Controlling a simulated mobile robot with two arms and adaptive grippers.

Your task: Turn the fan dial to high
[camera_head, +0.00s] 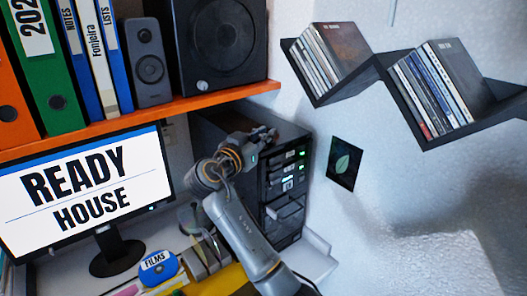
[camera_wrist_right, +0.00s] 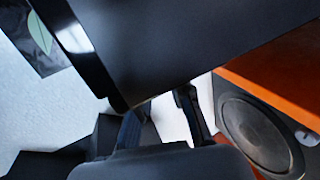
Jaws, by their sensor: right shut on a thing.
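The black tower unit (camera_head: 225,127) stands under the orange shelf, against the white wall. Its front has drive slots and small green lights. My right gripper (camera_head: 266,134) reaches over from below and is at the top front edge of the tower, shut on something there. I take it to be the fan dial, but the gripper hides it and its setting cannot be read. In the right wrist view the dark tower body (camera_wrist_right: 190,45) fills the top, and my right gripper's fingers (camera_wrist_right: 160,120) are just below its edge. My left gripper is not in view.
The orange shelf (camera_head: 150,118) with speakers (camera_head: 222,42) and binders is close above the tower. A monitor (camera_head: 82,190) stands to the left. Wall shelves with discs (camera_head: 432,90) and a leaf picture (camera_head: 345,163) are to the right. A blue FILMS item (camera_head: 158,265) lies on the desk.

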